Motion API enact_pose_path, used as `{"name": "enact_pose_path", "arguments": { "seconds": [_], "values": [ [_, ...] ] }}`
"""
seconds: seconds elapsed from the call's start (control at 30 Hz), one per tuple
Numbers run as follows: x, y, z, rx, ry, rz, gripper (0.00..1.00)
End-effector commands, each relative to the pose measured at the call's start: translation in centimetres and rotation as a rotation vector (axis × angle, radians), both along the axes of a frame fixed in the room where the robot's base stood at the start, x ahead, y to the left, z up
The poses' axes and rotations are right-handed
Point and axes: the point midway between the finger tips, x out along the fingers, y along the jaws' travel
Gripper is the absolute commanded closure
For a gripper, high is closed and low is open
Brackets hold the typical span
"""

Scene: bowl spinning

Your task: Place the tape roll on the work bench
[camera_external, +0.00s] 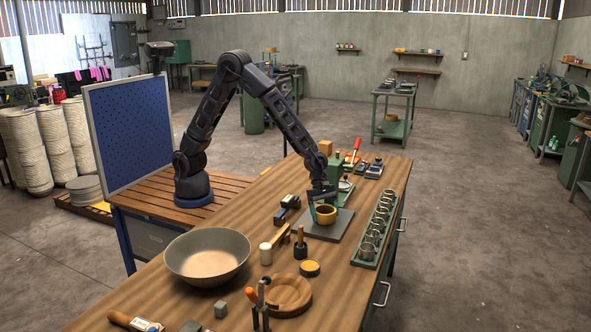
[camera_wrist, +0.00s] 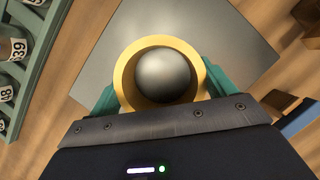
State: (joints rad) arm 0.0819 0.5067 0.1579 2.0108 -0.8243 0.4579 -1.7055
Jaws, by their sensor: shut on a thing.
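The tape roll (camera_external: 326,215) is a thick yellow ring at the dark grey square plate (camera_external: 318,234) on the wooden work bench (camera_external: 232,222). My gripper (camera_external: 322,206) reaches down to it with green fingers. In the wrist view, the gripper (camera_wrist: 160,88) has a finger on each side of the yellow tape roll (camera_wrist: 127,75) and is shut on it. A rounded grey shape (camera_wrist: 163,75) shows inside the ring. The plate (camera_wrist: 225,30) lies below the roll in that view. I cannot tell whether the roll touches the plate.
Small tools lie behind the plate.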

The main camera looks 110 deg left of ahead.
Motion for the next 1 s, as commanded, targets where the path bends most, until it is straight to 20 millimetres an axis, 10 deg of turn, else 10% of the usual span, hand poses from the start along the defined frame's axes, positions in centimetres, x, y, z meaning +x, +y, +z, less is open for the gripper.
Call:
{"name": "enact_pose_path", "arguments": {
  "seconds": [0.13, 0.53, 1.0],
  "values": [
    [0.0, 0.0, -0.1, 0.0, 0.0, 0.0, 0.01],
    [-0.2, 0.1, 0.9, 0.0, -0.002, -0.001, 0.0],
    [-2.6, 2.0, 8.2, 0.0, -0.002, -0.001, 0.0]
  ]
}}
